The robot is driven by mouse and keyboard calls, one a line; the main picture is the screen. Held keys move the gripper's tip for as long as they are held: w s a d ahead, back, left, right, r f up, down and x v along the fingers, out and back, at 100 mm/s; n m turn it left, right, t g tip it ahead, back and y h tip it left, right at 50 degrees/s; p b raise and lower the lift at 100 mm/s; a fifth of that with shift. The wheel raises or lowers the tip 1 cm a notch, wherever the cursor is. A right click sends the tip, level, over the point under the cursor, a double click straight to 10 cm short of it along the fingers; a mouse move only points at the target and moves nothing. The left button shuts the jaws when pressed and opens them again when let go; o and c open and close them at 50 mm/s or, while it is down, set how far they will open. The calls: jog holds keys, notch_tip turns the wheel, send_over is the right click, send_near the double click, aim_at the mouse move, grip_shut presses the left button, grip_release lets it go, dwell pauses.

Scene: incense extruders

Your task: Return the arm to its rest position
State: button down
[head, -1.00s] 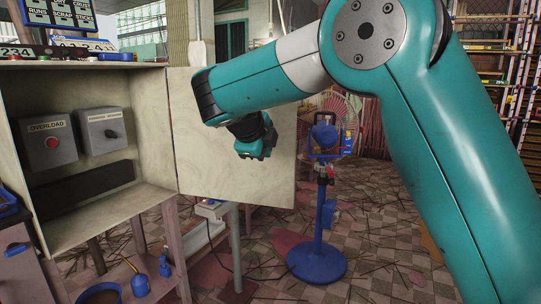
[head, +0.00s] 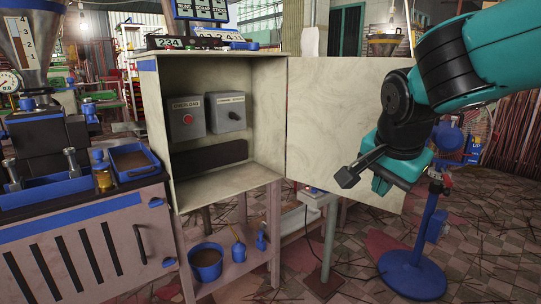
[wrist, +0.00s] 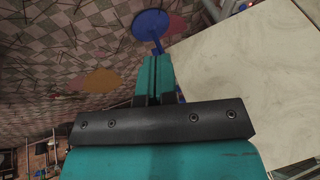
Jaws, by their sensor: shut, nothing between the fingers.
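My gripper (head: 362,180) is in the right half of the head view, in front of the open cabinet door (head: 330,120). It points down and to the left, and its fingers are shut with nothing between them. In the wrist view the gripper (wrist: 154,72) points toward the tiled floor, with the pale door panel (wrist: 250,85) to its right. My teal arm comes in from the upper right of the head view.
The open cabinet (head: 163,120) holds an overload box (head: 186,118) and a grey switch box (head: 226,112). An extruder machine (head: 85,225) stands at the left. A blue bucket (head: 206,264) sits under the cabinet.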

jog(key=s+a+f+n+g+y+p, duration=0.1)
jog(key=s+a+f+n+g+y, duration=0.15)
jog(key=s+n, duration=0.75)
jog(key=s+a+f+n+g+y+p, duration=0.1)
jog(key=s+a+n+g+y, duration=0.15)
jog(key=s+n, duration=0.75)
notch_tip(320, 180, up, 31)
jog(key=s+m+p, duration=0.2)
jog(key=p, duration=2.8)
jog(key=shift+a+m+p, duration=0.2)
jog(key=shift+m+p, duration=0.1)
jog(key=shift+p, duration=0.1)
jog(key=shift+d, duration=0.1)
